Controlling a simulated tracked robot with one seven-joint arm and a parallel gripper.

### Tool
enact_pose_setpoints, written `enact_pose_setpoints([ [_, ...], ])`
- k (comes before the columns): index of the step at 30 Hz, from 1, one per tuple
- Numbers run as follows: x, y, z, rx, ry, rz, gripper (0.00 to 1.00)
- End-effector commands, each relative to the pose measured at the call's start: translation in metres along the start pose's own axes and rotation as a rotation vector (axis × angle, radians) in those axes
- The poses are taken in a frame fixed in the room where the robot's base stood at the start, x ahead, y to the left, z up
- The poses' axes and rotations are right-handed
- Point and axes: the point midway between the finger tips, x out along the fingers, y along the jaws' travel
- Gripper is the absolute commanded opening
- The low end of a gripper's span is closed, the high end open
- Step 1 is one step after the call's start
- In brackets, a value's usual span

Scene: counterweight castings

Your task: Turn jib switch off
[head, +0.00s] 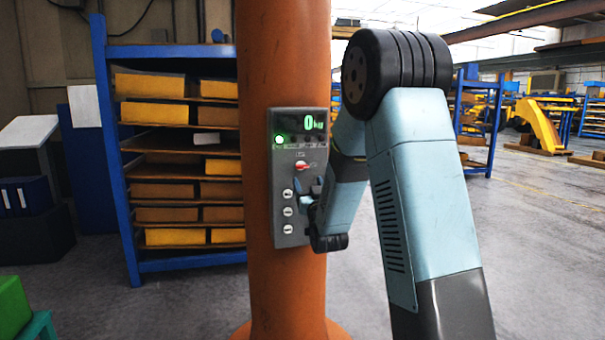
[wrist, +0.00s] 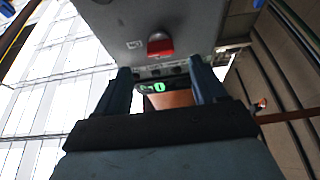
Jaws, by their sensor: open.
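The jib switch, a small red knob (head: 302,165), sits in the middle of a grey control box (head: 288,232) on the orange column. The box's display (head: 312,124) reads a green 0, and a green lamp (head: 279,140) is lit below it. My gripper (head: 311,190) is close to the box, just below the switch, partly hidden by my arm. In the wrist view, the open fingers (wrist: 160,68) are empty. The red switch (wrist: 160,46) shows just past the fingertips, centred between them and apart from both. The green display (wrist: 152,87) shows between the fingers.
Several round buttons (head: 287,211) run down the lower part of the box. The orange column (head: 283,55) stands close in front. A blue rack (head: 107,150) with yellow and orange castings is behind at left. Open floor (head: 540,240) lies at right.

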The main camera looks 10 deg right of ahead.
Motion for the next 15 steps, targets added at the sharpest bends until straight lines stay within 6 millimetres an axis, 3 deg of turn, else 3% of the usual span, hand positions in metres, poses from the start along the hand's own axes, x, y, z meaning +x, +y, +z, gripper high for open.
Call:
enact_pose_setpoints([
  [6,0.038,0.0,0.0,0.0,0.001,0.0,0.7],
  [15,0.065,-0.001,0.0,0.0,-0.001,-0.001,0.7],
])
